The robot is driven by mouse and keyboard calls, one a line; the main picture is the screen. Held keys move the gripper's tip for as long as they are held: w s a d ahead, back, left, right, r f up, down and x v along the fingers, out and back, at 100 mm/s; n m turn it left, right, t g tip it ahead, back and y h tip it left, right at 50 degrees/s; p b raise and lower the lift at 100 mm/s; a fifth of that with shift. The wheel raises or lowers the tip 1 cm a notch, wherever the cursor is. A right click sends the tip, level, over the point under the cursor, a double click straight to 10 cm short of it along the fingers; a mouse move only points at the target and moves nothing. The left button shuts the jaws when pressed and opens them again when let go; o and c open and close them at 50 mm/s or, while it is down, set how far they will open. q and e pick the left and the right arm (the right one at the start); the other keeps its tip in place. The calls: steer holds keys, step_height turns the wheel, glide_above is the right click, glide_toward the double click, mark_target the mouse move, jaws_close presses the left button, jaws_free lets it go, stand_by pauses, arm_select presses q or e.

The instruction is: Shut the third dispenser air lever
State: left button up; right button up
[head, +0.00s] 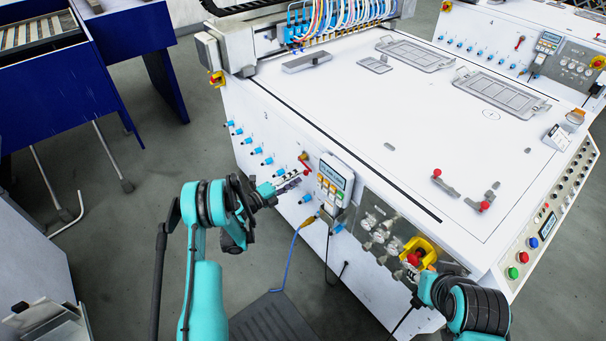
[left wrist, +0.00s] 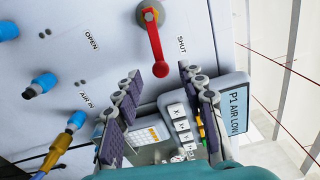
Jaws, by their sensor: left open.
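The red air lever (left wrist: 155,42) is on the white machine's side panel, on a round grey pivot. In the left wrist view its handle points down the picture, between the printed words OPEN on its left and SHUT on its right. In the head view the lever (head: 304,161) is small, left of the pressure display box. My left gripper (head: 288,183) is open in front of the panel. In the left wrist view its fingers (left wrist: 158,85) stand either side of the lever's free end, with gaps on both sides. Contact is not visible.
The display box (head: 335,181), reading P1 AIR LOW in the left wrist view, stands close to my left gripper's right finger. Blue fittings (head: 267,161) line the panel, and an orange-ended hose (head: 307,222) hangs below. A yellow-and-red switch (head: 420,252) is farther right.

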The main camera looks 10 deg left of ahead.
arm_select(q)
steer(key=v, duration=0.2)
steer(key=shift+s+a, duration=0.2)
steer(key=shift+s, duration=0.1)
steer(key=shift+c, duration=0.2)
